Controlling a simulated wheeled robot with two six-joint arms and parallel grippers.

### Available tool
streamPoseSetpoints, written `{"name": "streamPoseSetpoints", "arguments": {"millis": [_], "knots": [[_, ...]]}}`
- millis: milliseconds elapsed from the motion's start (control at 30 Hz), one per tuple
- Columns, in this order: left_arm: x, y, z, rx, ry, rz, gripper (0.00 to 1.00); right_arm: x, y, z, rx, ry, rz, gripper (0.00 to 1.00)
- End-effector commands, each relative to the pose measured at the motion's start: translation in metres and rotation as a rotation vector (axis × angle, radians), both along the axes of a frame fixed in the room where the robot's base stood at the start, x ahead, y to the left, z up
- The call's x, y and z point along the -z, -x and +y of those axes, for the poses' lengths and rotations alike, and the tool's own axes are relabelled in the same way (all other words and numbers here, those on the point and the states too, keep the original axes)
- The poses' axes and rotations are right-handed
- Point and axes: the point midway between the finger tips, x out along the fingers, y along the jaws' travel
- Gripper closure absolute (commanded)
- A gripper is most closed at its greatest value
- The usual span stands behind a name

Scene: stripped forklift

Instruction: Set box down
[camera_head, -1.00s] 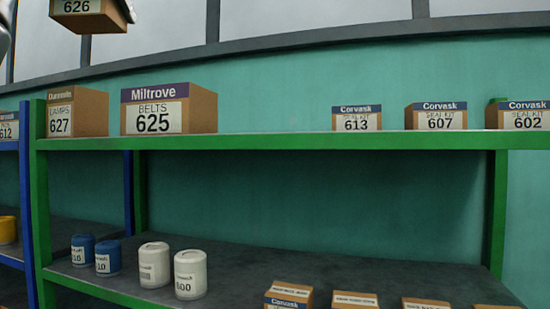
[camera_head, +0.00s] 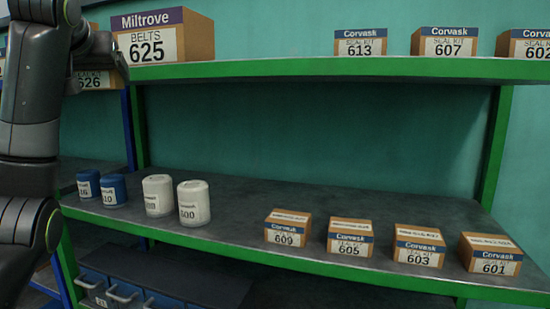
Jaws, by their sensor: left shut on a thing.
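A cardboard box labelled 626 (camera_head: 98,82) shows at the upper left, partly hidden behind my left arm. My left gripper (camera_head: 108,60) is shut on this box and holds it just below the level of the upper shelf board (camera_head: 270,68), near the shelf's left end. The fingertips are hard to make out against the dark arm. My right gripper is not in view.
The Miltrove box 625 (camera_head: 162,38) stands close to my left gripper on the upper shelf. The lower shelf (camera_head: 240,205) holds blue and white canisters at left and several Corvask boxes at front right. Its middle and back are clear.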

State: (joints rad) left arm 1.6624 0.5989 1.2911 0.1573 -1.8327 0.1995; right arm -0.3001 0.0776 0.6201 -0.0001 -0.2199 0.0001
Motion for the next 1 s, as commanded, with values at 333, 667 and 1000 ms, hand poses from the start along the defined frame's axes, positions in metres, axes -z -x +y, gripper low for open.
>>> {"name": "streamPoseSetpoints", "arguments": {"millis": [333,667,1000], "knots": [[0.117,0.003,0.017,-0.046,-0.004,0.002,0.48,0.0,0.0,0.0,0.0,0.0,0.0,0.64],[0.219,0.039,0.025,-0.056,-0.005,0.003,0.48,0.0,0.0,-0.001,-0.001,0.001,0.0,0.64],[0.302,0.101,0.026,-0.039,-0.006,0.002,0.48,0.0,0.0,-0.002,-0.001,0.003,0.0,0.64]]}}
